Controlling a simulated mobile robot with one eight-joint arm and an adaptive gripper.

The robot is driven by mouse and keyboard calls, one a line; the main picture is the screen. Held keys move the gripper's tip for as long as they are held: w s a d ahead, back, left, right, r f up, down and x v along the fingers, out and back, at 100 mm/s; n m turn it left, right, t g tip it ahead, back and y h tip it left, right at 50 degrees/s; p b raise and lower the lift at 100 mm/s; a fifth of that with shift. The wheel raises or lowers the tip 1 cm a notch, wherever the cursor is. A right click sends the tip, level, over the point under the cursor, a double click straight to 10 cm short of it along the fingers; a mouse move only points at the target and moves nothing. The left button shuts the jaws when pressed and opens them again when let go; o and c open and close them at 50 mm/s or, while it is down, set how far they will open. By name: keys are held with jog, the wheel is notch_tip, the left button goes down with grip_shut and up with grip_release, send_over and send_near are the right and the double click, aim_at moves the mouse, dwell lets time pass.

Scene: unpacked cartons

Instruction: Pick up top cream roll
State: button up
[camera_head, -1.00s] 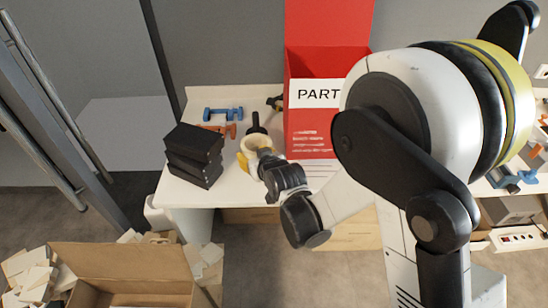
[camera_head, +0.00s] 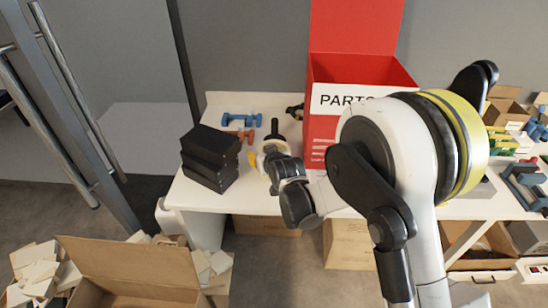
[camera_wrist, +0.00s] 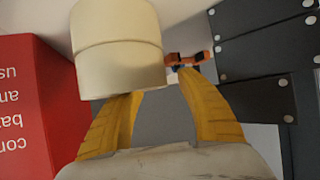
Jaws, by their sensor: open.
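The cream roll (camera_wrist: 118,62) fills the upper left of the wrist view, close to the camera. A seam across it may separate two stacked rolls. My gripper (camera_wrist: 160,88) is open, with yellow fingers reaching up from below. The right finger's tip is just right of the roll. The left finger's tip meets or passes behind its lower edge; I cannot tell if they touch. In the head view my gripper (camera_head: 260,157) is over the table at the black boxes' right. There a cream patch beside it is mostly hidden by my wrist.
Black boxes (camera_head: 210,160) are stacked left of my gripper. A red PARTS box (camera_head: 322,128) stands to its right. Blue (camera_head: 241,116) and orange (camera_head: 244,133) tools lie behind. An open carton (camera_head: 130,265) is on the floor in front of the white table (camera_head: 190,195).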

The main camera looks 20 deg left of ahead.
grip_shut()
